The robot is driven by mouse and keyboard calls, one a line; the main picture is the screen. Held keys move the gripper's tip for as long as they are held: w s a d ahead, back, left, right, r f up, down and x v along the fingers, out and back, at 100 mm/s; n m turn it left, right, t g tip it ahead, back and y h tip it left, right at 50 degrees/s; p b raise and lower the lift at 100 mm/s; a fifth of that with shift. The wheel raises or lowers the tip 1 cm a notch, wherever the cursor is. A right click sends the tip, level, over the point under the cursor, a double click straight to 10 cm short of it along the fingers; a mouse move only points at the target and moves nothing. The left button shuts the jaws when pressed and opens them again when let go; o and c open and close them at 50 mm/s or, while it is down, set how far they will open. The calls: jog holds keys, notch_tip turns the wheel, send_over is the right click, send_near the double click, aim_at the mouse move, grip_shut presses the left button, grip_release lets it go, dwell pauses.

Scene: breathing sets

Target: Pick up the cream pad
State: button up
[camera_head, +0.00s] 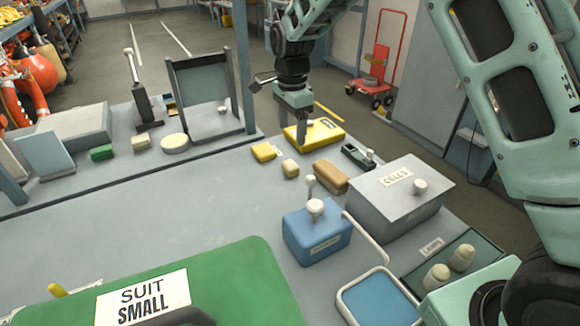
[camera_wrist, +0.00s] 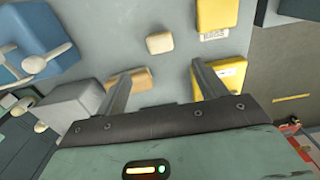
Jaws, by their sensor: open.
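A small cream pad (camera_head: 290,168) lies flat on the grey bench, between a yellow block (camera_head: 264,152) and a brown block (camera_head: 330,176). It also shows in the wrist view (camera_wrist: 160,43), beyond the fingertips and roughly in line with the gap between them. My gripper (camera_head: 301,138) is above the bench near the yellow case (camera_head: 315,132), behind the pad and apart from it. In the wrist view its fingers (camera_wrist: 162,84) are spread wide with nothing held between them.
A blue box (camera_head: 317,232) with a knobbed lever and a grey lidded box (camera_head: 398,196) stand in front. A green case (camera_head: 210,285) fills the near left. A cream disc (camera_head: 175,143) and another cream block (camera_head: 140,142) lie farther left. The middle-left bench is bare.

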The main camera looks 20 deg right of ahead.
aim_at(291, 164)
jog(key=f+p, duration=0.1)
jog(key=f, duration=0.4)
jog(key=f+p, duration=0.1)
jog(key=f, duration=0.5)
jog(key=shift+a+f, duration=0.2)
jog(key=shift+f, duration=0.1)
jog(key=c, duration=1.1)
notch_tip(291, 164, up, 10)
jog(key=shift+b, duration=0.75)
jog(key=o, duration=0.5)
jog(key=shift+c, duration=0.2)
jog(key=c, duration=0.3)
